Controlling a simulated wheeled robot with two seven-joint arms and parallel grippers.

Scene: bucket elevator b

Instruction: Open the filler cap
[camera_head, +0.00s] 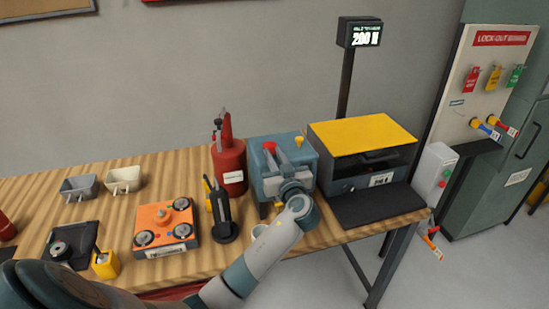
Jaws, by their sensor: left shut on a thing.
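A blue-grey box unit (258,162) stands on the wooden bench, right of the red cylinder. A red cap (269,146) shows on its top, and a small yellow knob (299,140) sits at its back right. My left arm reaches in from the lower left. My left gripper (277,153) is over the top of the box, its fingers closed at the red cap. The fingers and wrist hide part of the cap and the front of the box. Whether the cap has turned cannot be told. My right gripper is out of view.
A red cylinder (229,165) and a black hand tool (222,215) stand close left of the box. A yellow-topped machine (362,138) is close on its right. An orange block (165,228), grey tray (79,188) and cream tray (123,179) lie farther left.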

